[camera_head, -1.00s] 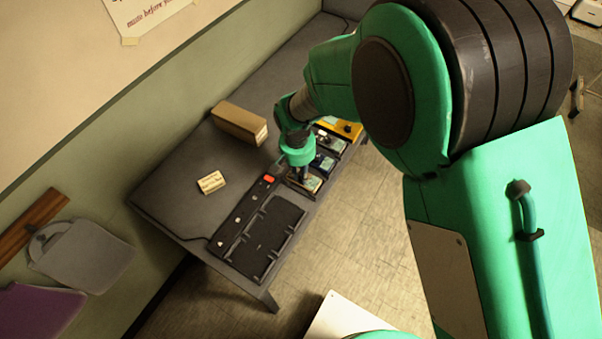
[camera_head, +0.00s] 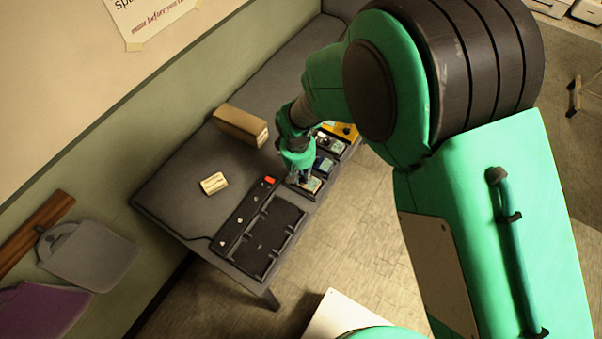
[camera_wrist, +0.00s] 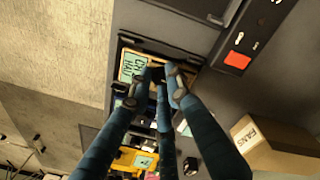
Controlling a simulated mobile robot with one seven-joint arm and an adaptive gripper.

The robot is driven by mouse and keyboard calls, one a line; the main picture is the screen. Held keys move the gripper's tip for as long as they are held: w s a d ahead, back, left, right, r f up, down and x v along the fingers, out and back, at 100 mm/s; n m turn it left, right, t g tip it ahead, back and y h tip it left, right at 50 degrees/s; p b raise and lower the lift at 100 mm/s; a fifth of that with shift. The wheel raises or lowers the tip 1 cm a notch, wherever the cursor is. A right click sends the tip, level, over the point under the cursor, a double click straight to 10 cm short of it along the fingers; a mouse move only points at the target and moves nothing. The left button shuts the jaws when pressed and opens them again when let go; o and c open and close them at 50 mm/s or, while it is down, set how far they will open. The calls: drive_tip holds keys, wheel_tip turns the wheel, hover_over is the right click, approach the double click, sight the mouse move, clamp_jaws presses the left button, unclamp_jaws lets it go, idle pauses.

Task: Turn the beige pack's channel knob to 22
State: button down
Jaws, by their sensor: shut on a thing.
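The beige pack (camera_head: 312,186) sits in the charger rack's slot nearest the red switch, partly hidden by my gripper. In the wrist view the pack (camera_wrist: 127,68) shows a beige rim and a teal label with dark letters, only partly readable. My gripper (camera_head: 304,178) points down over it. In the wrist view my gripper's fingertips (camera_wrist: 161,76) are closed around a small dark knob (camera_wrist: 158,74) beside the label. The knob is mostly covered by the fingers, and its pointer and number cannot be read.
A dark blue pack (camera_head: 323,165), a pale-topped pack (camera_head: 332,146) and a yellow pack (camera_head: 345,131) stand close behind in a row. Empty black rack slots (camera_head: 262,235) lie nearer. A cardboard box (camera_head: 240,126) and a cream card (camera_head: 214,183) are on the grey table.

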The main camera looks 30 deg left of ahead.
sight(300, 179)
drive_tip(key=shift+n, duration=0.3)
drive_tip(key=c, duration=1.6)
unclamp_jaws()
drive_tip(key=shift+r, duration=0.1)
drive_tip(key=shift+s+a+r, duration=0.1)
drive_tip(key=shift+s+r, duration=0.05)
drive_tip(key=shift+r, duration=1.8)
drive_tip(key=shift+s+r, duration=0.1)
drive_tip(key=shift+r, duration=1.8)
